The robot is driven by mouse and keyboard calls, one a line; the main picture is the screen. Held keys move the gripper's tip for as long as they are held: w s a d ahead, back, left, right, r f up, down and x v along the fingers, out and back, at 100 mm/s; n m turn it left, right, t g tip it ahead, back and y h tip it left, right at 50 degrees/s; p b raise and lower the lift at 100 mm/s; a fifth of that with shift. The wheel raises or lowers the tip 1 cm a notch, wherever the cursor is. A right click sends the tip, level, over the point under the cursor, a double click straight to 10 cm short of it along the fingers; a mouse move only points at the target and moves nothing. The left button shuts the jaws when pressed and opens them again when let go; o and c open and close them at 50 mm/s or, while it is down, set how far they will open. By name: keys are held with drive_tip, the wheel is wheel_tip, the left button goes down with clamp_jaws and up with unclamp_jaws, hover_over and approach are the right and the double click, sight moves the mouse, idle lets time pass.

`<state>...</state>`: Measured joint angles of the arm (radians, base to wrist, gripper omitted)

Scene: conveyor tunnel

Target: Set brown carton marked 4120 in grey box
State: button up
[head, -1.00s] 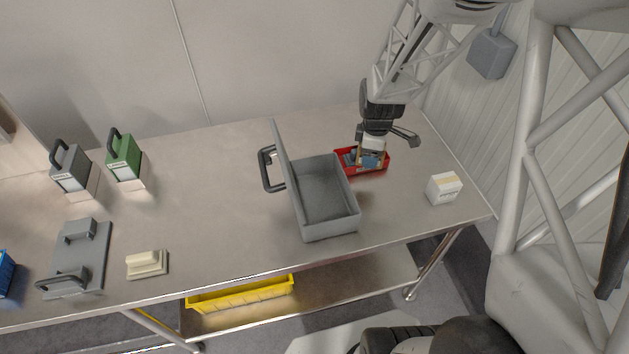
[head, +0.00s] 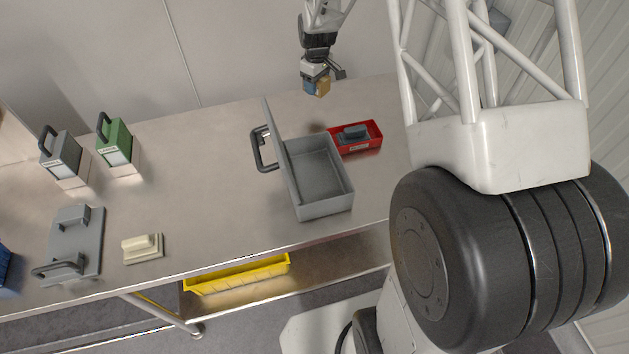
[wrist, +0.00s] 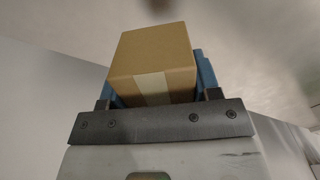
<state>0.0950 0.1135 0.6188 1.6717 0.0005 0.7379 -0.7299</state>
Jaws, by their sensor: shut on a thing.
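My gripper (head: 316,84) is shut on a brown carton (head: 323,88) and holds it in the air above the back edge of the table. In the wrist view the carton (wrist: 153,58) sits between the blue fingers, with a pale tape strip on it; no marking can be read. The grey box (head: 323,168) stands open and empty on the table, its lid upright on its left side. The gripper is above and behind the box, apart from it.
A red tray (head: 363,148) with a grey-blue item stands right of the box. Grey (head: 62,160) and green (head: 116,146) handled blocks, a grey plate with handles (head: 78,240) and a cream block (head: 142,248) lie left. A yellow bin (head: 237,275) is on the lower shelf.

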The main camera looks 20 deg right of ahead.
drive_tip(key=w+a, duration=0.4)
drive_tip(key=w, duration=0.1)
wheel_tip(320, 180, up, 3)
drive_tip(key=n, duration=2)
hover_over(314, 182)
drive_tip(key=shift+f, duration=0.1)
drive_tip(key=shift+f, duration=0.1)
drive_tip(key=shift+w+f, duration=0.1)
drive_tip(key=shift+f, duration=2.9)
drive_tip(key=shift+f, duration=1.9)
